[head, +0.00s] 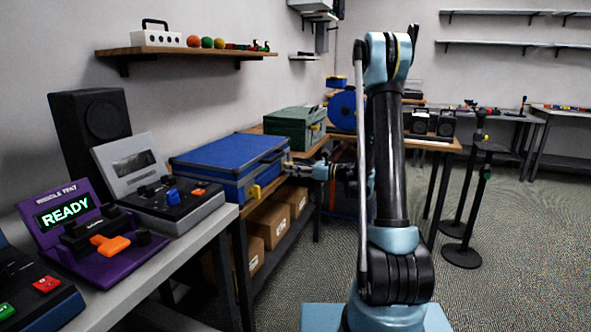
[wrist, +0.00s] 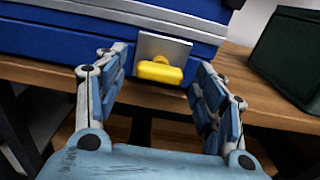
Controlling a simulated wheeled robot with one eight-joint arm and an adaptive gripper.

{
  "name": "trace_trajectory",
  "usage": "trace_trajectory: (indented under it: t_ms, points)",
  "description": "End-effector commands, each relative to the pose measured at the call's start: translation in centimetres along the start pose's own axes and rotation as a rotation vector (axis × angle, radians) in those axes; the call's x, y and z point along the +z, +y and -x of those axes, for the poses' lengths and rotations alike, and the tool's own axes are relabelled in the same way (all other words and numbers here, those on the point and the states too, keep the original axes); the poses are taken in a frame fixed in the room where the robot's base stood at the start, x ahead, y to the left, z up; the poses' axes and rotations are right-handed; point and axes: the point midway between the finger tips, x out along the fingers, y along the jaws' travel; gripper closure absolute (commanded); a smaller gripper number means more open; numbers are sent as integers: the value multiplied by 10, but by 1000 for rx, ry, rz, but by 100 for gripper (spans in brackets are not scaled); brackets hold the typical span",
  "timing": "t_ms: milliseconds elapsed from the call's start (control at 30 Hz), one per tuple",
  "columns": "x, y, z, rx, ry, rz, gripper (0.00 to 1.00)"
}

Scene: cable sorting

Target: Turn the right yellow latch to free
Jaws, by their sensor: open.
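The blue case (head: 222,162) sits closed on a wooden bench, and its front fills the top of the wrist view (wrist: 60,38). One yellow latch (head: 256,192) shows on the nearer part of its front. The right yellow latch (wrist: 160,71) is at the centre of the wrist view, its handle lying roughly crosswise on a silver plate (wrist: 163,46). My gripper (head: 298,168) is in front of the case at its right end. In the wrist view my gripper (wrist: 163,85) is open and empty, one finger on each side of the latch. Contact cannot be told.
The wooden bench edge (wrist: 272,112) runs below the case. A dark green case (head: 295,127) stands behind and to the right. Cardboard boxes (head: 268,222) sit on the shelf below. A purple unit reading READY (head: 70,210) stands on the grey table at left.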

Motion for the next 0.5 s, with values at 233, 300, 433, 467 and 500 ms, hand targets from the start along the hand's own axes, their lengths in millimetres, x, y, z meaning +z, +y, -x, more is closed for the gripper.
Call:
trace_trajectory:
  t_ms: [233, 300, 433, 467, 500]
  points:
    - [0, 0, 0, 0, 0, 0, 66]
    - [0, 0, 0, 0, 0, 0, 81]
    - [0, 0, 0, -1, 0, 0, 81]
    - [0, 0, 0, -1, 0, 1, 81]
    - [0, 0, 0, -1, 0, 2, 81]
